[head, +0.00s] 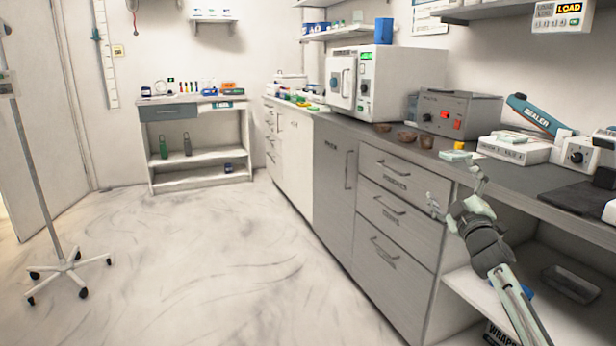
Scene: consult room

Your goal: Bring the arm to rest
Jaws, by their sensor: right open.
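My right gripper (455,190) is open and empty, its pale fingers spread apart. It is in front of the grey counter's edge, beside the drawer unit (398,212), in the right half of the head view. My right arm (512,300) reaches up to it from the bottom right, in front of the open lower shelf. One finger shows close to the counter edge below a small pale block with a yellow top (459,146); I cannot tell whether they touch. My left gripper is not in view.
The counter (400,142) holds a white autoclave (385,85), brown bowls (403,139), a grey box with red buttons (459,112) and a blue sealer (538,115). A wheeled stand (52,200) is at left. A small shelf table (198,108) stands at the back. The middle floor is clear.

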